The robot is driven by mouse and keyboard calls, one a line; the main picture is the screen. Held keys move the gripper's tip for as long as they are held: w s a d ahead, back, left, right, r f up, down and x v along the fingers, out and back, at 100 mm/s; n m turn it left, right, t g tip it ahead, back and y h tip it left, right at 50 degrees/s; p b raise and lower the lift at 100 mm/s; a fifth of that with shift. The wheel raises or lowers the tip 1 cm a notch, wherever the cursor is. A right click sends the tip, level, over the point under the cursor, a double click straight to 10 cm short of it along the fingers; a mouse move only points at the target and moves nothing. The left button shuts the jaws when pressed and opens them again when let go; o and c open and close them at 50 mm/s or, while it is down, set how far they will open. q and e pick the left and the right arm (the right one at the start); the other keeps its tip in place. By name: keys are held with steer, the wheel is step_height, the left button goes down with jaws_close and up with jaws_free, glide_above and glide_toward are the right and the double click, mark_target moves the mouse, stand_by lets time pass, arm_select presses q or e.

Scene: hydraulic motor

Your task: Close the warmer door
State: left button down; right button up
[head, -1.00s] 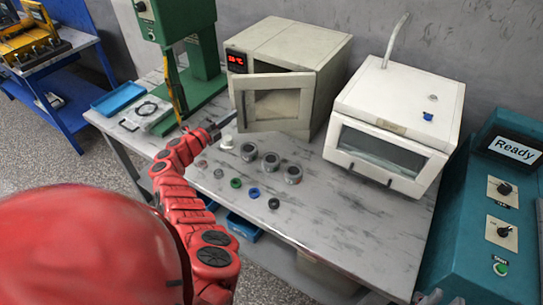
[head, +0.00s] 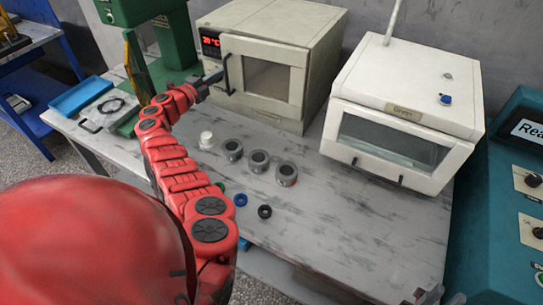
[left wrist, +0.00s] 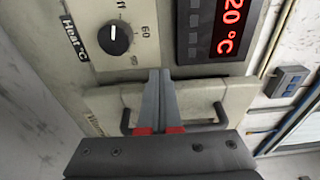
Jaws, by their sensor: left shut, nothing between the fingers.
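The warmer (head: 325,50) is a beige box with a red display at the back of the table. Its windowed door (head: 293,85) lies against the front, flush or nearly flush; I cannot tell if a small gap is left. The dark door handle (head: 227,75) is on the door's left side. My left gripper (head: 207,83) is shut and empty at the handle. In the left wrist view its fingers (left wrist: 160,80) lie together in front of the door (left wrist: 205,97), between the handle's ends. Only part of my right gripper (head: 432,297) shows at the bottom edge.
Several grey round parts (head: 258,161) and small rings (head: 264,211) lie on the table before the warmer. A white cabinet (head: 405,100) stands to the right. A green press (head: 175,40) and a blue tray (head: 82,95) are left. The table's front right is clear.

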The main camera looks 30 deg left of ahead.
arm_select(q)
steer(key=shift+w, duration=0.45)
stand_by(0.4)
steer(key=s+a, duration=0.1)
steer(key=s, duration=1.5)
steer(key=d+r+n+y+p, duration=0.2)
steer(key=d+r+y+p, duration=0.1)
steer(key=d+p, duration=0.35)
steer(key=w+a+p, duration=0.2)
steer(key=w, duration=1.1)
steer(key=shift+f+y+p, duration=0.3)
steer(key=shift+f+y, duration=0.1)
steer(key=shift+f, duration=0.05)
